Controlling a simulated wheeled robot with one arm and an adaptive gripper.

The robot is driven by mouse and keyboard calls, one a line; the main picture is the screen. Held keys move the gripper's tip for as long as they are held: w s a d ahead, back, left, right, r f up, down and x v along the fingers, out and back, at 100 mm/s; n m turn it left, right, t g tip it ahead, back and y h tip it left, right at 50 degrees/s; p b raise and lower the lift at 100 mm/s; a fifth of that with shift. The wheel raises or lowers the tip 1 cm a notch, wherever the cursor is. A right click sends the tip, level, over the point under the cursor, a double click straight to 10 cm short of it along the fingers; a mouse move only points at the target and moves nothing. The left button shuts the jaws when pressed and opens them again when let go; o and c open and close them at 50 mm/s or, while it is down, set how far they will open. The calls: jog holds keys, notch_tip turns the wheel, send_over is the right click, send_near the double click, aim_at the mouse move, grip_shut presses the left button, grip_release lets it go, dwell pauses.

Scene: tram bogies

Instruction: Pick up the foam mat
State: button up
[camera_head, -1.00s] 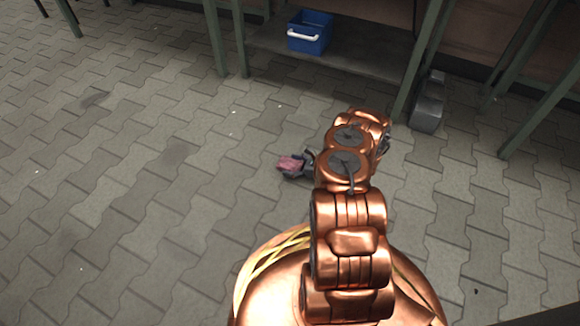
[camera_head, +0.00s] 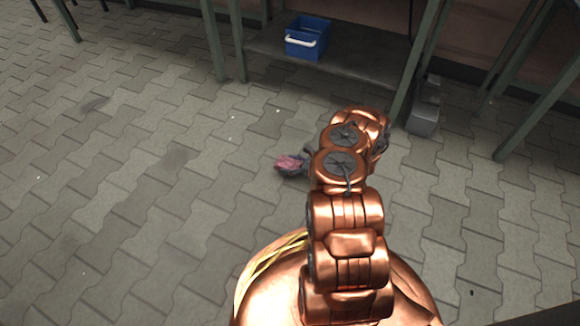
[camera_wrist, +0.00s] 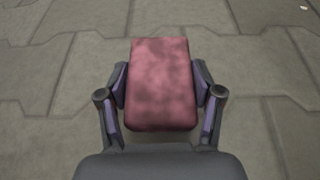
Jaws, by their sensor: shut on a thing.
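The foam mat (camera_wrist: 161,85) is a dull pink-red block with darker blotches. In the wrist view it sits between the two fingers of my gripper (camera_wrist: 160,92), which touch its left and right sides. In the head view the mat (camera_head: 289,162) shows small at the left of my arm, with my gripper (camera_head: 296,163) around it. I cannot tell clearly whether the mat touches the floor or is a little above it. Its underside is hidden.
The paved floor (camera_head: 150,200) is clear to the left. A blue bin (camera_head: 306,38) with a white handle stands on a low shelf (camera_head: 350,65) at the back. Green table legs (camera_head: 237,40) and a grey object (camera_head: 424,115) stand beyond my arm.

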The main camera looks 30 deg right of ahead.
jog(key=s+a+p, duration=0.1)
jog(key=s+a, duration=0.1)
jog(key=s, duration=0.3)
jog(key=s+a+r+p, duration=0.1)
jog(key=s+a+p, duration=0.1)
jog(key=s, duration=0.2)
jog(key=s+a+p, duration=0.2)
jog(key=s, duration=0.3)
jog(key=shift+s+a+r, duration=0.15)
jog(key=shift+s+r, duration=0.1)
jog(key=shift+s, duration=0.1)
